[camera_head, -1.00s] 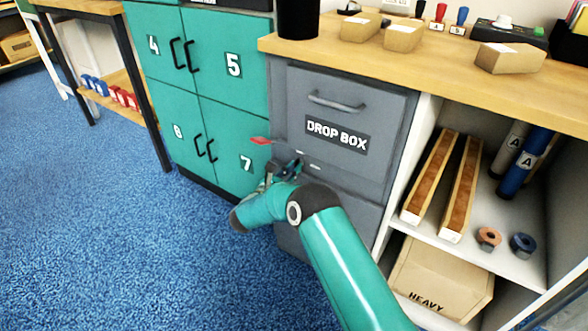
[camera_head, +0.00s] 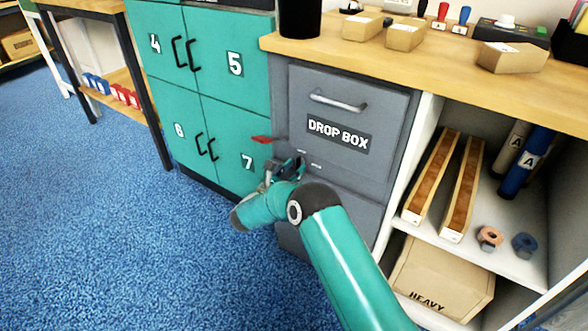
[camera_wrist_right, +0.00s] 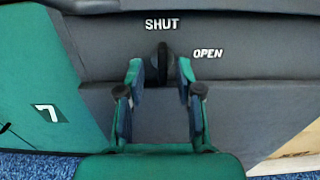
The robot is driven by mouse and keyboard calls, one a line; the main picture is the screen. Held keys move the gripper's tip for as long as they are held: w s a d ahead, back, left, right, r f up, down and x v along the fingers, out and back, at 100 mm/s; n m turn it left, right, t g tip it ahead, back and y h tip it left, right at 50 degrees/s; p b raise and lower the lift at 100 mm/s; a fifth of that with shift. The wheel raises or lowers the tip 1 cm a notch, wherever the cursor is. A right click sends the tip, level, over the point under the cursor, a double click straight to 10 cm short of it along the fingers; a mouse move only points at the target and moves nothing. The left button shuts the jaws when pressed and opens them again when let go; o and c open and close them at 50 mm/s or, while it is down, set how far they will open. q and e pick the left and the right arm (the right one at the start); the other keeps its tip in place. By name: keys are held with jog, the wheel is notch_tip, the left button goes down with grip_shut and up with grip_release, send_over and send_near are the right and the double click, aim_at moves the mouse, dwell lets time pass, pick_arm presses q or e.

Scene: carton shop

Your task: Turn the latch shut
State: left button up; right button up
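The latch (camera_wrist_right: 164,62) is a black knob on the grey front of the drop box (camera_head: 338,155). In the right wrist view it stands upright, pointing at the word SHUT, with OPEN printed to its right. My right gripper (camera_wrist_right: 161,76) is open, with one finger on each side of the latch and a gap visible on both sides. In the head view, my right gripper (camera_head: 289,169) is at the latch, below the drop box label, and largely hides the latch. My left gripper is not in view.
Teal lockers (camera_head: 232,120) stand to the left. A white shelf (camera_head: 490,205) with wooden bars is to the right. A wooden worktop (camera_head: 440,62) with boxes overhangs the drawer. Blue floor lies clear at left.

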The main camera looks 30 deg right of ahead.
jog(key=v, duration=1.2)
dwell(0.3)
